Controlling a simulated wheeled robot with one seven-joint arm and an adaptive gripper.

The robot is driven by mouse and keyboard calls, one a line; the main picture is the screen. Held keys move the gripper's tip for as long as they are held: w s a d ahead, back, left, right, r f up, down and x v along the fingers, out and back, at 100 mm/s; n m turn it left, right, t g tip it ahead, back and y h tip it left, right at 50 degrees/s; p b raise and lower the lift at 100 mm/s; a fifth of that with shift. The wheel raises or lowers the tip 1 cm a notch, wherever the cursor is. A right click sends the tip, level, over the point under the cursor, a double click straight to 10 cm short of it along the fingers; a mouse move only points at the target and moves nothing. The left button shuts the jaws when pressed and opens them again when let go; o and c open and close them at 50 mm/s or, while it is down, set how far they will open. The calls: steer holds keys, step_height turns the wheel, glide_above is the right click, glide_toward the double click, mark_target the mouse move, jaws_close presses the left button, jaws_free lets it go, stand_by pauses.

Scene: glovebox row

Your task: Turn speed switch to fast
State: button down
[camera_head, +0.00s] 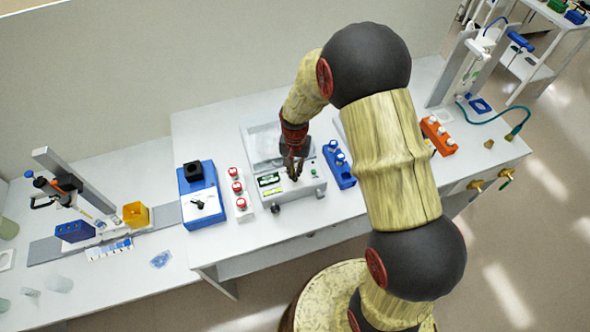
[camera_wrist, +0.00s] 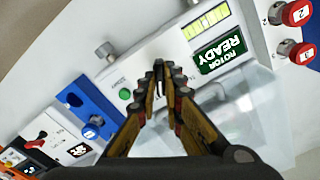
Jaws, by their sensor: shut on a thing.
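The white benchtop machine (camera_head: 284,203) stands mid-table, with a green "ROTOR READY" display, a yellow bar display and a green button on its front panel. It also shows in the wrist view (camera_wrist: 190,45), where it appears turned over. My gripper (camera_head: 291,172) points down at this panel, between the displays and the green button (camera_wrist: 125,93). In the wrist view my gripper's fingertips (camera_wrist: 158,70) are close together at the panel, shut on what appears to be the speed switch. The fingers hide the switch, so its setting cannot be read.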

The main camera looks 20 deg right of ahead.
mark_target(295, 172)
steer(key=c, duration=1.9)
jaws_free()
steer(key=shift+r, duration=0.15)
steer(key=shift+r, duration=3.85)
